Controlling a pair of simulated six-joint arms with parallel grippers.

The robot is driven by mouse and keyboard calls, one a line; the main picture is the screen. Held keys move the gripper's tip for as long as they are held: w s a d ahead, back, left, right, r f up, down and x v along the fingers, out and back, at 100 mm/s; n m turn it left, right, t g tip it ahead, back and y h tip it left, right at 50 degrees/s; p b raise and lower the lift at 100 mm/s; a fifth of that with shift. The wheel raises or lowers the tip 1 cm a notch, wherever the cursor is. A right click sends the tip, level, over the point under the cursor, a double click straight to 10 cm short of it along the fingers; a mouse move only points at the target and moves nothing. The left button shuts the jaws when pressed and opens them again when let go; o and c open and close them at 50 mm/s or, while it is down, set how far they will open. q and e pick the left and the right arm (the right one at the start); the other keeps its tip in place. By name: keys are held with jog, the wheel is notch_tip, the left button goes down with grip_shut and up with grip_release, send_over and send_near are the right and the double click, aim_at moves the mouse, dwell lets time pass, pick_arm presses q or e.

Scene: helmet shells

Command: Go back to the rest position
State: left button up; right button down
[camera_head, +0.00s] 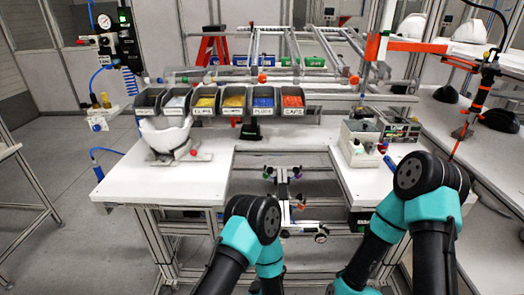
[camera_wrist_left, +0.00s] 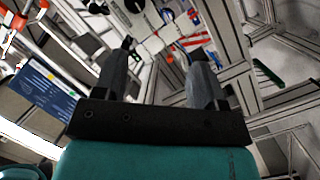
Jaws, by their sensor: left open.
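In the left wrist view, my left gripper (camera_wrist_left: 163,52) is open, with its two dark fingers apart and nothing between them. Beyond the fingers are white parts and metal frames, too unclear to name. A white helmet shell (camera_head: 165,135) rests on a holder at the left of the white worktable (camera_head: 130,185). No arm touches it in the head view.
A row of labelled bins (camera_head: 206,101) with coloured parts lines the table's back. A grey box (camera_head: 358,142) stands at the right. White helmets (camera_head: 470,31) sit on the right side bench.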

pick_arm(q)
jog(key=s+a+f+m+g+y, duration=0.15)
jog(key=a+f+g, duration=0.25)
jog(key=a+g, duration=0.65)
jog(key=s+a+r+m+g, duration=0.1)
jog(key=s+a+g, duration=0.4)
jog(key=s+a, duration=0.8)
jog(key=shift+a+r+m+h, duration=0.2)
jog(key=shift+a+m+h, duration=0.25)
jog(key=shift+a+m, duration=0.25)
jog(key=shift+s, duration=0.1)
